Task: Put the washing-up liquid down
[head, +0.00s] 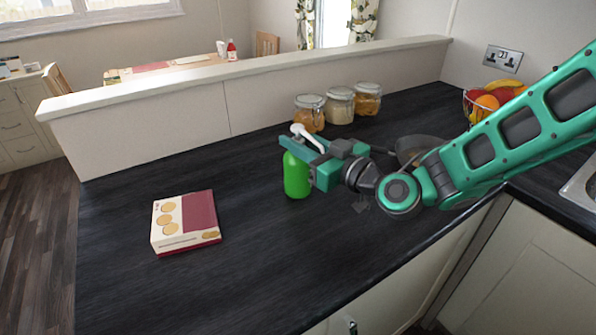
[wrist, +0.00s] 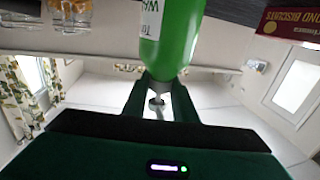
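The washing-up liquid is a green bottle (head: 296,176) with a white pump top, upright over the dark worktop (head: 250,250). My gripper (head: 300,146) reaches it from the right, with its fingers at the bottle's neck, just below the pump. In the wrist view, the green bottle (wrist: 172,40) appears upside down with part of a white label, and its narrow neck sits between my two fingers (wrist: 160,97), which look closed on it. Its base is at or very close to the worktop; I cannot tell whether it touches.
A biscuit box (head: 185,222) lies on the worktop at front left. Several glass jars (head: 340,105) stand behind the bottle by the raised ledge (head: 240,75). A pan (head: 418,148) and a fruit bowl (head: 488,103) are to the right. Worktop around the bottle's left and front is clear.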

